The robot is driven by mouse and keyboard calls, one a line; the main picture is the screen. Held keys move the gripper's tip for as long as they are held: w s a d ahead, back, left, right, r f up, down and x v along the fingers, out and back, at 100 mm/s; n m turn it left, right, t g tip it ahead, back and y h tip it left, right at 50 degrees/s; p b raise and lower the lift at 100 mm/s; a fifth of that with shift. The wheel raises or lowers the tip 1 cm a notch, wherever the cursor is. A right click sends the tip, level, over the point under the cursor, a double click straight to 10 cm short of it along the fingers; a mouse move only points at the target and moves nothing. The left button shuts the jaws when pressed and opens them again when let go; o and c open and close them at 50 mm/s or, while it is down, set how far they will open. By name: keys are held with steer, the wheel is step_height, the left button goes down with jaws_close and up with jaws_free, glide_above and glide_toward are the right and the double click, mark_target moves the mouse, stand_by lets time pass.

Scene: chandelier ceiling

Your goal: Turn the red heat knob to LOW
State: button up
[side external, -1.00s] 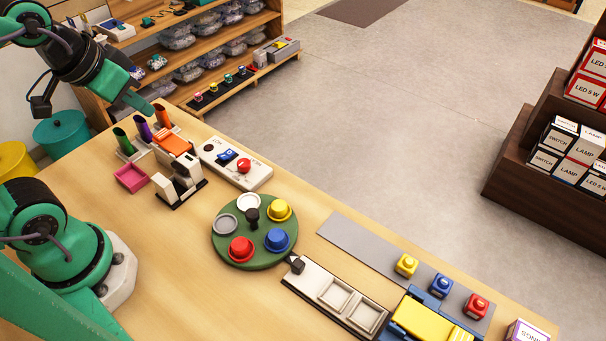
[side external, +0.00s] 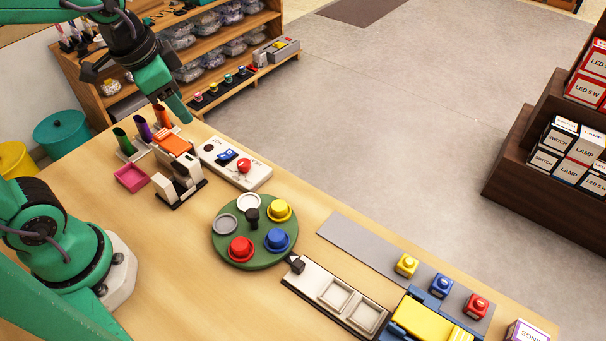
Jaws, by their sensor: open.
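The red heat knob (side external: 244,165) sits on a white control panel (side external: 256,180) on the wooden table, beside a blue switch (side external: 226,155). The knob's pointing direction and any LOW mark are too small to read. My gripper (side external: 178,112) is in the air up and left of the panel, pointing down, apart from the knob. Its jaws are open and hold nothing that I can see.
Orange, purple and green tubes (side external: 124,141) and a white-and-orange device (side external: 178,180) stand left of the panel. A green turntable (side external: 228,257) with coloured knobs is in front. A pink tray (side external: 131,178) lies at left.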

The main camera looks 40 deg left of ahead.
steer(key=w+d+f+m+g, duration=0.2)
steer(key=w+f+m, duration=0.2)
steer(key=w+f, duration=0.15)
steer(key=m+g, duration=0.2)
steer(key=m, duration=0.3)
glide_above(245, 162)
step_height(245, 162, down, 6)
steer(key=shift+r, duration=0.1)
steer(key=shift+f, duration=3.95)
steer(key=c, duration=1)
